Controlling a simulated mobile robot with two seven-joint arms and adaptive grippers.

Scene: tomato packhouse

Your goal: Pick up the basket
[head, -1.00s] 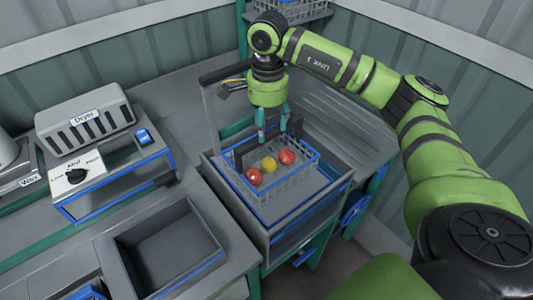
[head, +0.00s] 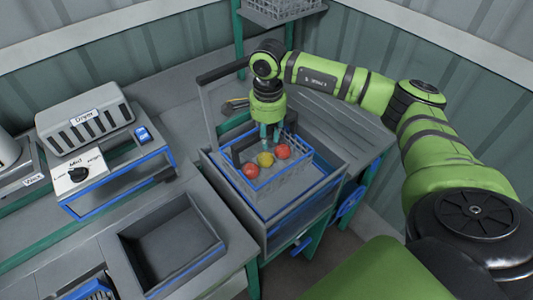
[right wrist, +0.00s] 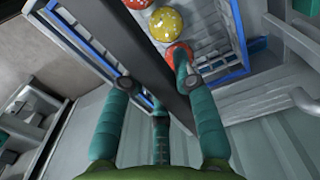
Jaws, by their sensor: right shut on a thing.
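The basket is a grey wire basket with a blue rim (head: 327,163). It sits on a grey box-like stand and holds two red tomatoes (head: 283,152) and a yellow one (head: 265,160). My right gripper (head: 270,145) points down over the basket. In the right wrist view its teal fingers (right wrist: 153,82) are on either side of a dark bar (right wrist: 158,60), the basket's handle, and shut on it. The basket rim (right wrist: 238,32) and tomatoes (right wrist: 166,24) show beyond the bar. My left gripper is not in view.
A grey upright frame (head: 207,110) stands close to the left of the basket. An empty grey bin (head: 170,245) is at the front left. A dryer (head: 85,118) and a knob box (head: 75,175) stand on the left bench. A shelf with another basket (head: 280,8) is behind.

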